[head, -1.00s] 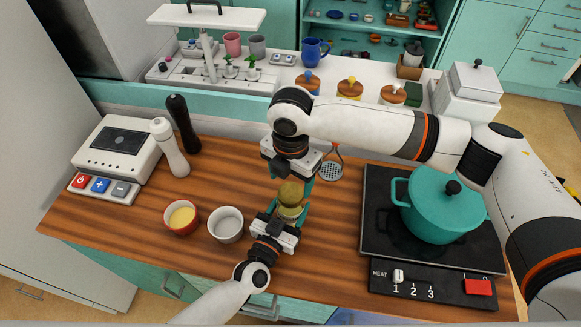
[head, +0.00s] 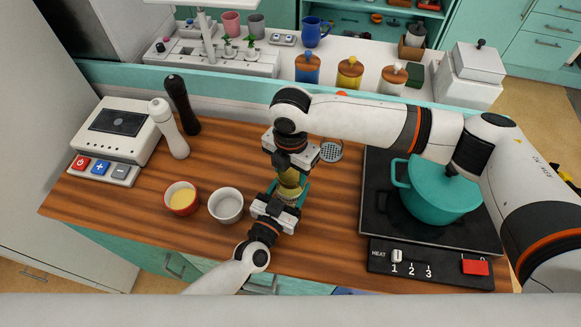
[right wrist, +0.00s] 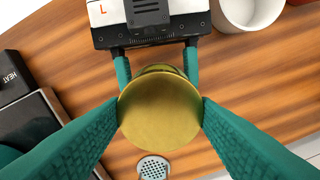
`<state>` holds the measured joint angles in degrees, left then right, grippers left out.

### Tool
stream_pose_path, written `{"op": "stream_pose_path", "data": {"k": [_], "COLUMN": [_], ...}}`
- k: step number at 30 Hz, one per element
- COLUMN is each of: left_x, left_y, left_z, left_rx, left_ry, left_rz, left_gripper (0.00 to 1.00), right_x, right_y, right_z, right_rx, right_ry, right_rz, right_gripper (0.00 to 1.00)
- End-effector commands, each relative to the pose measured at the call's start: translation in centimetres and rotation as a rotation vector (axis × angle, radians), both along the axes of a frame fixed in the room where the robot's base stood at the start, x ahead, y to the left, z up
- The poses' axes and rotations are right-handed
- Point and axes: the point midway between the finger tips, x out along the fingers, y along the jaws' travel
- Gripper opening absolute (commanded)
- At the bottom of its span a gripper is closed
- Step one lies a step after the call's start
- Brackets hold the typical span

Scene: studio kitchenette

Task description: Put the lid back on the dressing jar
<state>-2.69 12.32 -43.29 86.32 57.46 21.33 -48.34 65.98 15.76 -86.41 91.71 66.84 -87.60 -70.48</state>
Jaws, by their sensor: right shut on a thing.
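The round gold lid (right wrist: 160,112) is gripped between the teal fingers of my right gripper (right wrist: 161,110), which points down. In the head view my right gripper (head: 291,176) is just above the dressing jar (head: 289,188), and its body partly covers the lid. The jar is a small yellowish container; in the right wrist view only a sliver of it (right wrist: 158,69) shows past the lid's edge. My left gripper (head: 282,197) comes from the front with its fingers on either side of the jar. Whether lid and jar touch is hidden.
A white bowl (head: 226,206) and a red bowl with yellow contents (head: 181,198) stand left of the jar. A black hob (head: 375,215) with a teal pot (head: 440,190) is to the right. A perforated metal disc (head: 329,152) lies behind.

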Motion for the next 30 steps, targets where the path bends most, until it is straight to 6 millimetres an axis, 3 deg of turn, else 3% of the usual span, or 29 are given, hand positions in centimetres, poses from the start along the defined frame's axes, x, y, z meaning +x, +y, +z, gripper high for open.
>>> {"op": "stream_pose_path", "data": {"k": [5,12,16,17,21,30], "left_x": [0.01,0.01,0.01,0.01,0.0,0.0], "left_y": [0.0,0.0,0.0,0.0,0.0,0.0], "left_z": [0.02,0.02,0.02,0.02,0.01,0.01], "left_rx": [0.0,0.001,0.001,0.001,0.001,0.0], "left_ry": [0.0,0.0,0.0,0.0,0.0,0.0], "left_rz": [0.0,0.0,0.0,0.0,0.0,0.0], "left_gripper": [0.0,0.0,0.0,0.0,0.0,0.0], "right_x": [-0.03,-0.06,0.01,0.01,0.0,0.01], "right_y": [0.02,0.07,0.03,0.03,0.04,0.02], "right_z": [-0.01,-0.03,0.04,0.04,0.03,0.12], "right_rx": [0.001,0.002,0.001,0.001,0.001,0.001], "right_ry": [0.001,0.002,0.0,0.0,0.0,0.0], "right_rz": [-0.062,-0.447,-0.43,-0.43,-0.429,-0.428], "right_gripper": [0.26,0.26,0.26,0.54,0.77,0.78]}}
